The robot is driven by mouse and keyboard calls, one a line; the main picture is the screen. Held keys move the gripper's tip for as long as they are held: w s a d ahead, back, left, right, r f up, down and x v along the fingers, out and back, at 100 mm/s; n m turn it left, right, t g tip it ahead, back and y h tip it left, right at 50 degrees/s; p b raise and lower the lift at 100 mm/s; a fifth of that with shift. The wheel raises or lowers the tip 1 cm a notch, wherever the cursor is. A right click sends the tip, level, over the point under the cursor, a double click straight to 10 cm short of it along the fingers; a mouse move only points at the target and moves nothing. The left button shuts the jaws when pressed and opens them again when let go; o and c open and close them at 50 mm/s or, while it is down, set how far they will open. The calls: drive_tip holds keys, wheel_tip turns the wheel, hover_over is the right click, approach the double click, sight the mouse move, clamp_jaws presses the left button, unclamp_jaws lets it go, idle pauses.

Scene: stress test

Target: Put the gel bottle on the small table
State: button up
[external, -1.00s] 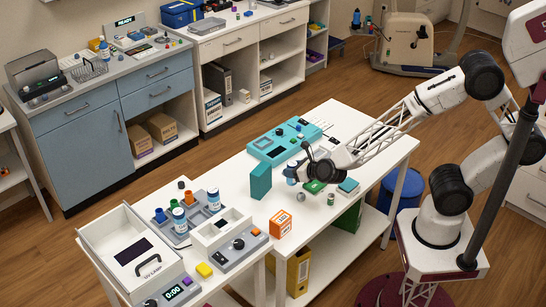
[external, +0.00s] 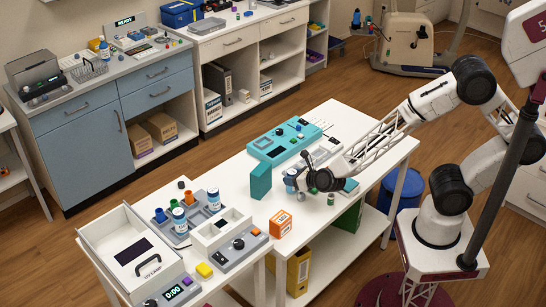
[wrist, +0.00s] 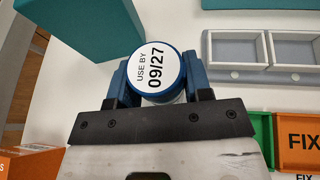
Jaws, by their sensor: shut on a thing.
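My gripper (wrist: 160,85) is shut on a round, blue-rimmed bottle (wrist: 155,65). Its white top reads "USE BY 09/27". Its side label is hidden, so I cannot tell if it is the gel bottle. In the external view my gripper (external: 297,181) is low over the white worktable (external: 340,112), with the bottle (external: 289,179) partly hidden by it. I cannot tell if the bottle touches the surface. Two similar blue-and-white bottles, one (external: 179,220) and another (external: 213,203), stand by the grey tray at left. Which surface is the small table is unclear.
A teal block (external: 260,181) stands just left of the held bottle. An orange box (external: 281,225) is nearer the front edge. Bare tabletop lies in front of the teal block.

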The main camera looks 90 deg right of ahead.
drive_tip(key=shift+f, duration=0.1)
drive_tip(key=o, duration=1)
drive_tip(key=v, duration=1.2)
